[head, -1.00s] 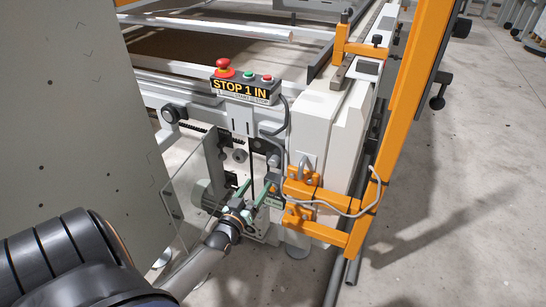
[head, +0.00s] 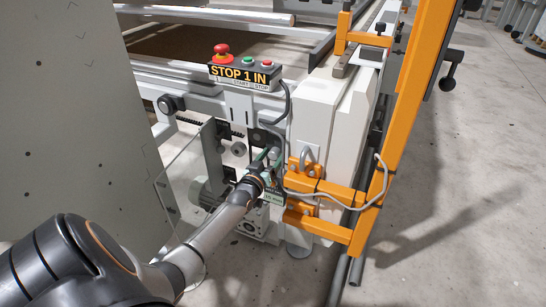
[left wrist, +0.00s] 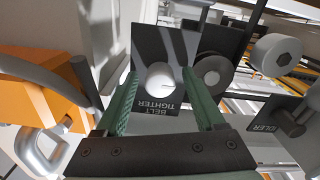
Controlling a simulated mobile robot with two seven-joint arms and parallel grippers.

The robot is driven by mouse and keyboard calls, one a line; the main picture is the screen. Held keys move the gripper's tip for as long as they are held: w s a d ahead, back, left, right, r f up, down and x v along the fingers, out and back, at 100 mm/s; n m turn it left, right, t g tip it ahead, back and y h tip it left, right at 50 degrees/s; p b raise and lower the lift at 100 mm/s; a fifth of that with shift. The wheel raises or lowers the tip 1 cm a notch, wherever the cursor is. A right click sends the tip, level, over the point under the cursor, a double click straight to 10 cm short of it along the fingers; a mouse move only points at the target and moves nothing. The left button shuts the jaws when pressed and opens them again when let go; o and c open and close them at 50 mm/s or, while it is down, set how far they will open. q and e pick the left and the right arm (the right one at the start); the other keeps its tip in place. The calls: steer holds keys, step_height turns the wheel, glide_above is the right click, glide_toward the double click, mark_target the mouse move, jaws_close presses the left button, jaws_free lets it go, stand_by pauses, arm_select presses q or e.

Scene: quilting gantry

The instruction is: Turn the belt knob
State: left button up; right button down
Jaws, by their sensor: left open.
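The belt knob (left wrist: 161,77) is a pale round knob with a dark line on its face, in the left wrist view. It sits on a dark plate (left wrist: 150,46) lettered "BELT TIGHTER", which appears upside down. My left gripper (left wrist: 166,88) is open, with one green finger on each side of the knob. A gap shows between the knob and each finger; I cannot tell how deep the fingers reach. In the head view my left gripper (head: 268,158) is at the machine's end, below the stop box, and largely hides the knob's area. My right gripper is not in view.
A stop box (head: 241,76) with a red button stands above my gripper. An orange bracket (head: 318,190) with a grey cable is close on the right. A clear panel (head: 180,185) stands left of my arm. A plate marked "IDLER" (left wrist: 280,118) is beside the knob plate.

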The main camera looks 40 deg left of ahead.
arm_select(q)
jaws_close()
stand_by(0.4)
steer(key=shift+m, duration=0.3)
